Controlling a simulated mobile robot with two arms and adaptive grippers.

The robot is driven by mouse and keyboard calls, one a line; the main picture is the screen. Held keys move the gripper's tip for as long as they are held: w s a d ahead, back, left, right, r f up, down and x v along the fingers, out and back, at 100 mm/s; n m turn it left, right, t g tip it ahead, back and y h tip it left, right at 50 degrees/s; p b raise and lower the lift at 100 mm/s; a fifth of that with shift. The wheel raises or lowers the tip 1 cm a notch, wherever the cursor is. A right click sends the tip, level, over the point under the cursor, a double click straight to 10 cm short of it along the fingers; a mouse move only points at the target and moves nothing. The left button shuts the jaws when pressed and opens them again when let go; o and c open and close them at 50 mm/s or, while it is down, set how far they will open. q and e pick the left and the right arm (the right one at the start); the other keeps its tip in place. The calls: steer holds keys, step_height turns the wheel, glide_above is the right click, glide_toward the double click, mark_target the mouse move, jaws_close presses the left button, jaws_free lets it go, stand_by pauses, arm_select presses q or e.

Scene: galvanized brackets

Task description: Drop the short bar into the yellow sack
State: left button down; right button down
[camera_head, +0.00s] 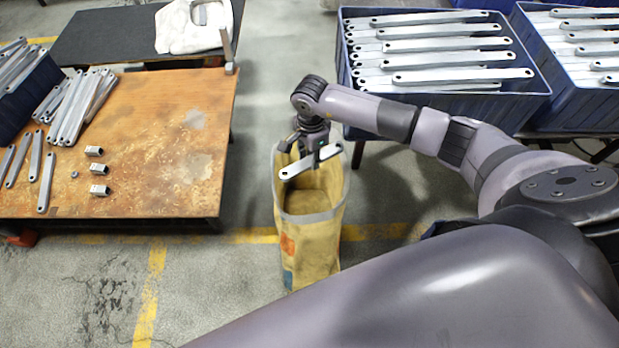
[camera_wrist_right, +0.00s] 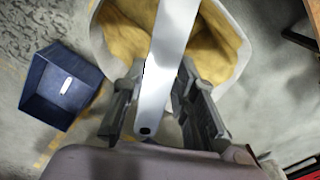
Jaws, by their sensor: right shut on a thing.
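The short bar (camera_head: 311,161) is a pale metal strip with a hole near its end. My right gripper (camera_head: 310,150) is shut on it and holds it over the open mouth of the yellow sack (camera_head: 313,248). In the right wrist view the bar (camera_wrist_right: 165,65) lies between the two fingers of the gripper (camera_wrist_right: 158,105), with the sack's pale rim (camera_wrist_right: 232,40) and yellow inside behind it. The sack stands upright on the floor with its top open. My left gripper is not in view.
A rusty table (camera_head: 150,150) at left carries several bars and small metal blocks (camera_head: 98,168). A blue crate (camera_head: 470,105) full of bars stands behind the sack at right, with another beside it. The right wrist view shows a blue bin (camera_wrist_right: 50,95) holding a small pale piece.

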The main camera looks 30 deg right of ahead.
step_height(320, 180, down, 3)
steer(key=shift+f+b, duration=0.2)
steer(key=shift+b, duration=0.6)
steer(key=c, duration=1.2)
jaws_free()
steer(key=shift+r, duration=0.1)
step_height(320, 180, up, 12)
